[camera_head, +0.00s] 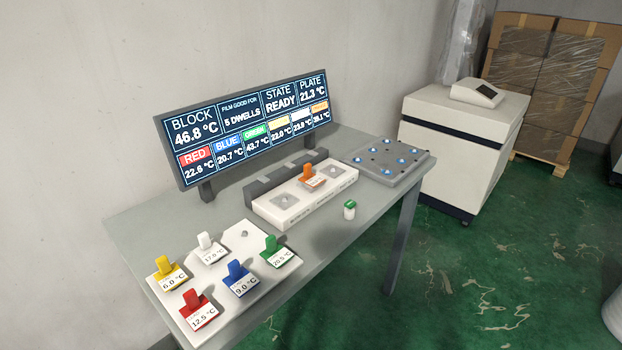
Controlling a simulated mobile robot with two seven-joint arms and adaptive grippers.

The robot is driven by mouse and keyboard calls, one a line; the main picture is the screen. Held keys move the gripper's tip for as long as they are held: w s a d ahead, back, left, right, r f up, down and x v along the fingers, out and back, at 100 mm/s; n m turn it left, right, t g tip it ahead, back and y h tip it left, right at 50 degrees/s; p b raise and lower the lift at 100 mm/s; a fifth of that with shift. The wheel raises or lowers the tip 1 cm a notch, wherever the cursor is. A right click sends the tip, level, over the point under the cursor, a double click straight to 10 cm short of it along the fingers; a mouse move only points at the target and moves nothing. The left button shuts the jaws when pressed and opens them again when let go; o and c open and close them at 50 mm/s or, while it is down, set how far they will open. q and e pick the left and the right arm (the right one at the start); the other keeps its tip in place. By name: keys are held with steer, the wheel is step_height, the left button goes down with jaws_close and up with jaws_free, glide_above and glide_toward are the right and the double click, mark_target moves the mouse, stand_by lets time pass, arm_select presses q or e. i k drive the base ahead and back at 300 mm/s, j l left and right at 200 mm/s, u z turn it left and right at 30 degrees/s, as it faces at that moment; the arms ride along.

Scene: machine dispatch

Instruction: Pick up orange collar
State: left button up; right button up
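The orange collar (308,171) stands upright with a small white label at its foot. It sits on the middle position of the long white block (290,211) near the centre of the table. The block's positions on either side of it show bare grey plates. Neither of my grippers is in the head view, and nothing touches the orange collar.
A white tray (216,271) at the front left holds yellow, white, green, blue and red collars. A small green-topped container (350,209) stands right of the block. A grey plate with blue-lit studs (377,172) lies at the back right. A display (247,126) stands behind.

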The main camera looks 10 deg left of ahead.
mark_target(309, 180)
steer(key=i+l+u, duration=0.1)
steer(key=l, duration=0.25)
steer(key=i+l+u, duration=0.15)
steer(key=i+l, duration=0.15)
steer(key=i+l+u, duration=0.1)
steer(key=l, duration=0.35)
steer(key=i+l+u, duration=0.1)
steer(key=l, duration=0.3)
steer(key=i+l+u, duration=0.15)
steer(key=l, duration=0.25)
steer(key=i, duration=0.1)
